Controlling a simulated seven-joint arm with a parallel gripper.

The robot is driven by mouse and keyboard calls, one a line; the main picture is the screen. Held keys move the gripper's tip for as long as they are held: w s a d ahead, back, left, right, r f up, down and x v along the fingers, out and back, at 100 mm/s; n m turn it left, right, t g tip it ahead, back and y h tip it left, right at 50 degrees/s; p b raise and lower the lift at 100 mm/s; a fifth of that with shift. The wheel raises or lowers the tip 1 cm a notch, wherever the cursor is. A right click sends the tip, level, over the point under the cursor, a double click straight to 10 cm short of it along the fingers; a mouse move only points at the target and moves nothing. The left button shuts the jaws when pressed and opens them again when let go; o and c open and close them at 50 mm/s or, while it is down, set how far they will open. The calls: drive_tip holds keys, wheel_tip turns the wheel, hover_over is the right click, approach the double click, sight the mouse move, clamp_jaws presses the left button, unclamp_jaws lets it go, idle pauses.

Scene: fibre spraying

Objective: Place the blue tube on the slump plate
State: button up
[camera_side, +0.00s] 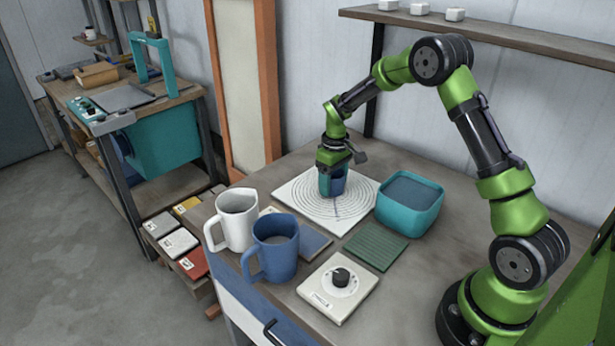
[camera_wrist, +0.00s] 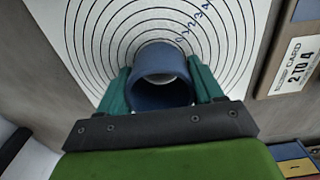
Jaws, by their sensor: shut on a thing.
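The blue tube (camera_wrist: 160,78) is a short, open-topped cylinder. In the wrist view it sits between the two green fingers of my gripper (camera_wrist: 162,92), which are shut on it. The slump plate (camera_wrist: 85,30) is white with concentric rings and numbers, and the tube is over the middle of the rings. In the side view my gripper (camera_side: 332,180) points down over the slump plate (camera_side: 296,193), with the blue tube (camera_side: 338,186) upright at the centre. The tube's bottom looks at or very near the plate; I cannot tell whether it touches.
A teal tub (camera_side: 409,202) stands right of the plate. A white jug (camera_side: 237,219) and a blue jug (camera_side: 275,247) stand in front of it. A green ribbed mat (camera_side: 376,246) and a white dial box (camera_side: 338,287) lie nearer the front. A labelled card (camera_wrist: 296,68) lies beside the plate.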

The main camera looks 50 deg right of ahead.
drive_tip(key=shift+f, duration=0.3)
drive_tip(key=o, duration=1.1)
drive_tip(key=shift+c, duration=0.2)
drive_tip(key=s+a+r+t, duration=0.1)
drive_tip(key=s+a+r, duration=0.1)
drive_tip(key=r, duration=0.7)
drive_tip(key=s+a+r+t, duration=0.1)
drive_tip(key=a+r, duration=0.1)
drive_tip(key=r, duration=0.7)
drive_tip(key=s+a+r+m+t+y, duration=0.1)
drive_tip(key=s+a+r+m+t, duration=0.1)
drive_tip(key=s+a, duration=0.4)
drive_tip(key=s+a+r+m+t+y, duration=0.1)
drive_tip(key=s+a, duration=0.5)
drive_tip(key=s, duration=0.7)
wheel_tip(320, 180, up, 2)
drive_tip(key=shift+s+a+r+m+t, duration=0.2)
drive_tip(key=shift+m+t, duration=0.3)
drive_tip(key=shift+t, duration=0.6)
